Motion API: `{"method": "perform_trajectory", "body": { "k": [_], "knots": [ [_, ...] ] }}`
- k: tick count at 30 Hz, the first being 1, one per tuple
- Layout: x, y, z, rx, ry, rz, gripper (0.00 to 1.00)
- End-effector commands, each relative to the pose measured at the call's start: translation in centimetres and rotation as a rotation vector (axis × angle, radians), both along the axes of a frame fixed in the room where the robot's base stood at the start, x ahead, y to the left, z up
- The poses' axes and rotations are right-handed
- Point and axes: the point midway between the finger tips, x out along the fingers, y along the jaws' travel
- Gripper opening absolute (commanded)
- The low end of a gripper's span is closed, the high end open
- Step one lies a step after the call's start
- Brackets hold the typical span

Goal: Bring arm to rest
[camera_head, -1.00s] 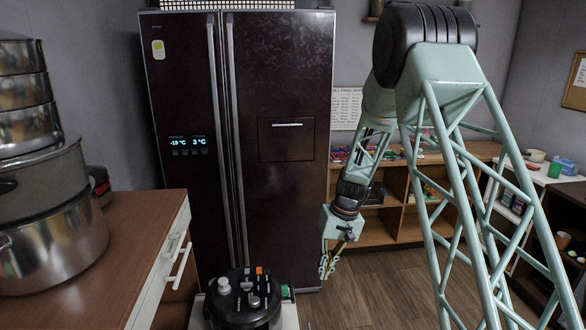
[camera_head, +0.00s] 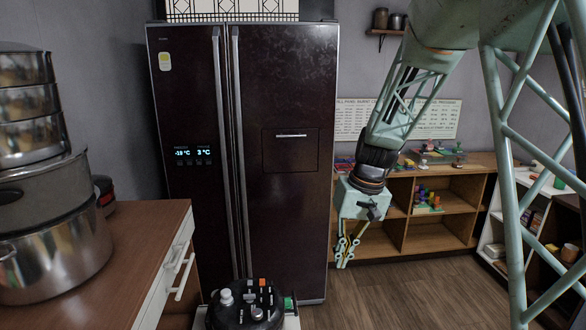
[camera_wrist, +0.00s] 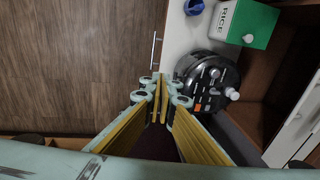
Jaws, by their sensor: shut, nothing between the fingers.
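A black round appliance (camera_head: 245,305) stands at the bottom centre; it also shows in the wrist view (camera_wrist: 190,62), near a RICE box (camera_wrist: 250,22). Steel pots (camera_head: 55,235) stand on the left counter (camera_head: 130,235). A low wooden shelf (camera_head: 430,238) is behind my arm. The floor between is clear.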

Motion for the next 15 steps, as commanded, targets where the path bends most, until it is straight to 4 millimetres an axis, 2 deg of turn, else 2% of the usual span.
{"method": "perform_trajectory", "body": {
  "k": [3,15],
  "knots": [
    [-1.4,-0.3,2.0,-0.005,-0.012,-0.002,0.00],
    [-6.5,-1.2,7.7,-0.022,-0.045,-0.010,0.00]
  ]
}}
